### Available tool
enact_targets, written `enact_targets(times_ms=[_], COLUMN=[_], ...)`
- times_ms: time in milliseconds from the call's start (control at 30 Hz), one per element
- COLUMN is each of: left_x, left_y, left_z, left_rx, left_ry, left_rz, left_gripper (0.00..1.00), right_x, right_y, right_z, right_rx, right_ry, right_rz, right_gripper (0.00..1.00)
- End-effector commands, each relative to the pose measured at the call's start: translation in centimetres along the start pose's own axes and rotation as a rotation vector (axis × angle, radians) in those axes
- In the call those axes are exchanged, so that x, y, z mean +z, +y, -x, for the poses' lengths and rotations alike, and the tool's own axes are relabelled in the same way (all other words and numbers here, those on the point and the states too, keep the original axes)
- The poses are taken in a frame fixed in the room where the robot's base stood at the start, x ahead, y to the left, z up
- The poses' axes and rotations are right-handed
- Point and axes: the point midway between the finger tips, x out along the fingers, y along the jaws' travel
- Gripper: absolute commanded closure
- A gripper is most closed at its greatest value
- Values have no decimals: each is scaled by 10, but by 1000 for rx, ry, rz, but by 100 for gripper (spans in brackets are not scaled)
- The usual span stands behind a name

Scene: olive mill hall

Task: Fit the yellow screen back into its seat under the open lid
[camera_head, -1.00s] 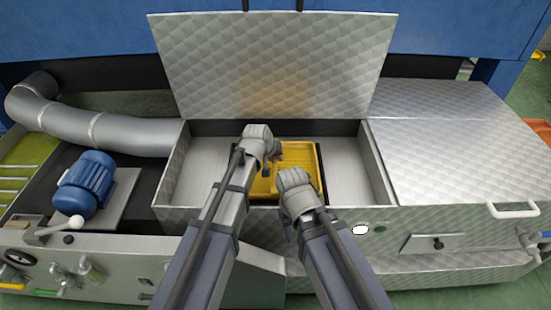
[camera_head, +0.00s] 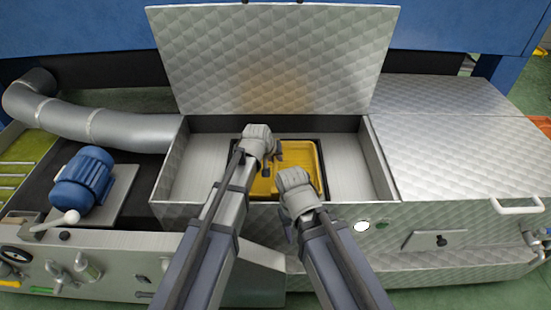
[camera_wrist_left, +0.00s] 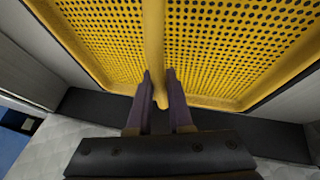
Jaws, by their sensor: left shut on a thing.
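The yellow screen (camera_head: 304,153) lies in or just over a dark-edged opening in the metal box, under the raised lid (camera_head: 270,60). In the left wrist view its perforated face (camera_wrist_left: 220,40) has a raised rim and a central yellow bar (camera_wrist_left: 153,45). My left gripper (camera_head: 273,160) is over the screen. In the left wrist view its fingers (camera_wrist_left: 160,95) are shut on the bar. Dark seat edge (camera_wrist_left: 85,105) shows beside the rim; I cannot tell if the screen is flush. My right gripper (camera_head: 294,190) is near the box's front wall, its fingers hidden.
The box's walls (camera_head: 377,160) stand around the screen, with bare metal floor on both sides. A closed metal cover (camera_head: 450,140) is at right. A blue motor (camera_head: 83,180) and a grey duct (camera_head: 110,130) are at left.

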Motion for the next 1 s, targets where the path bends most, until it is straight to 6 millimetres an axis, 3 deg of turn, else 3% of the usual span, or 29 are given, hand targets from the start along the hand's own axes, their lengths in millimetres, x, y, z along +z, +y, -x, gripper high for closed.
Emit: enact_targets(times_ms=[267, 300, 600, 1000], left_x=[0, 0, 0, 0], left_y=[0, 0, 0, 0], left_z=[0, 0, 0, 5], left_rx=[1, 1, 0, 0], left_ry=[1, 1, 0, 0], left_rz=[0, 0, 0, 0], left_gripper=[100, 78, 47, 47], right_x=[0, 0, 0, 0], right_y=[0, 0, 0, 0], right_z=[0, 0, 0, 5], right_rx=[0, 0, 0, -2], right_ry=[0, 0, 0, 2], right_rz=[0, 0, 0, 5], right_gripper=[50, 50, 50, 50])
